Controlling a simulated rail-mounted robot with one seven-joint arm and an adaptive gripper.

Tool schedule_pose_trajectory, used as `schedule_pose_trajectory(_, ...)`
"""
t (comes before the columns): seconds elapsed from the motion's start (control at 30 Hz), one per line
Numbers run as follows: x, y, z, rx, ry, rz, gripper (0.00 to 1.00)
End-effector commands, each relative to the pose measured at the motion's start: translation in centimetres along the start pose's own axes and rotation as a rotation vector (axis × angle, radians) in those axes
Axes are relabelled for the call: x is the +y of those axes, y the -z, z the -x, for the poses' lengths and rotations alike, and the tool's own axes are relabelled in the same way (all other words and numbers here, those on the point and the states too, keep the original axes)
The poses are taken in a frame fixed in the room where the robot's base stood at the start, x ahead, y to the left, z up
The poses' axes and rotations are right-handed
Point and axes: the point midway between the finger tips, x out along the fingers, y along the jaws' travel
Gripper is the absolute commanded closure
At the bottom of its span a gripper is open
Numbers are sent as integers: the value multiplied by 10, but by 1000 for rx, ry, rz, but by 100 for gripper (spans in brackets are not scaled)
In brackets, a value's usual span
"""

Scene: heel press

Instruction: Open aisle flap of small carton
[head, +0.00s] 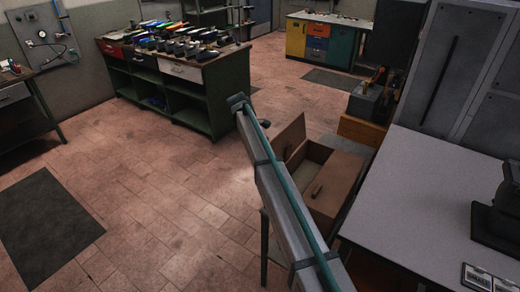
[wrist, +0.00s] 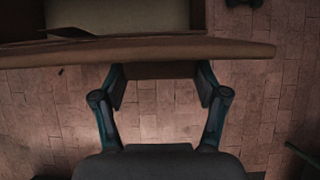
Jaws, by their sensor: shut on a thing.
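The small carton (head: 341,182) is brown and stands beside the grey-white table in the head view. Its top is partly open, with a pale inside showing. One flap (head: 289,136) stands raised at its far left side; a panel with a dark slot faces the near side. In the wrist view, a long brown cardboard edge (wrist: 150,50) crosses the top, with the pale carton inside (wrist: 118,16) beyond it. My gripper (wrist: 161,88) has its fingers set apart on either side of a brown cardboard part below that edge. My arm hides part of the carton in the head view.
The pale table (head: 430,215) stands close on the right, with a dark device (head: 500,215) on it. A green workbench (head: 190,85) with coloured bins is at the back left. A dark mat (head: 45,225) lies on open tiled floor at the left.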

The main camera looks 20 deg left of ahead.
Motion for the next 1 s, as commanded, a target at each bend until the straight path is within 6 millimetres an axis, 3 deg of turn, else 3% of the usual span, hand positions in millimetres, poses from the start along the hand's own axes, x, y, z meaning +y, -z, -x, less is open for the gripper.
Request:
schedule_pose_trajectory(0.23, -3, -1, -8, -7, 10, 1, 90)
schedule_pose_trajectory(0.27, -4, -1, -8, -7, 11, 1, 22)
schedule_pose_trajectory(0.4, -3, 0, -6, -4, 8, 1, 2)
schedule_pose_trajectory(1.0, -7, 6, -1, 44, -3, 7, 2)
